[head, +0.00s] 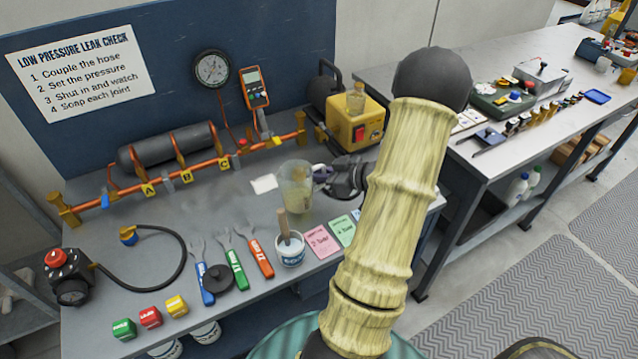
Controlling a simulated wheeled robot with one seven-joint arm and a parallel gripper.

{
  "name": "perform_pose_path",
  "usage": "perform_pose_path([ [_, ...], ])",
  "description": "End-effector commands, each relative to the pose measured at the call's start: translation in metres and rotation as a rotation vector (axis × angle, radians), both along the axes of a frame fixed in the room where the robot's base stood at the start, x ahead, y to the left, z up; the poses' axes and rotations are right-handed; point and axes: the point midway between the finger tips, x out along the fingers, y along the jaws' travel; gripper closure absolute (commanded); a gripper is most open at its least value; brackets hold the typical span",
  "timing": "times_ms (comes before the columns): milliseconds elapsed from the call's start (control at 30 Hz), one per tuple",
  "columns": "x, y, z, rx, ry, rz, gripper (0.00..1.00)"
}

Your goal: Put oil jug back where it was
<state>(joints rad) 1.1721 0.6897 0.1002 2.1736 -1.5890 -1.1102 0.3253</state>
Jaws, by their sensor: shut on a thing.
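The oil jug (296,192) is a clear, see-through jug with some pale yellowish liquid low inside. It is upright over the middle right of the grey workbench, behind the white soap pot. My gripper (324,175) comes in from the right and is shut on the jug at its handle side. The fingertips and handle are small and partly hidden in this view. I cannot tell whether the jug's base touches the bench or hangs just above it.
A yellow vacuum pump (355,125) stands behind my gripper. The white pot (290,248) with a brush is just in front of the jug. Pink and green cards (322,241) lie at right front. A copper manifold (180,175) runs along the back. A second bench (480,150) stands right.

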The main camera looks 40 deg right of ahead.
Motion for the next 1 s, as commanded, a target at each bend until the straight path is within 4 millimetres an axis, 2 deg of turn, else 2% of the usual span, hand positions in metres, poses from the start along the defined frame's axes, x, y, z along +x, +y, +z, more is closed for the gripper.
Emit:
perform_pose_path([
  [100, 0.0, 0.0, -0.019, 0.005, 0.001, 0.0, 1.0],
  [200, 0.0, 0.0, -0.029, 0.004, 0.0, 0.001, 1.0],
  [600, 0.0, 0.0, -0.033, 0.001, 0.0, 0.001, 1.0],
  [633, 0.0, 0.0, -0.033, 0.001, 0.0, 0.0, 0.88],
  [733, 0.0, 0.0, -0.033, 0.0, 0.0, 0.0, 0.68],
  [1000, 0.0, 0.0, -0.032, 0.0, 0.0, 0.0, 0.68],
])
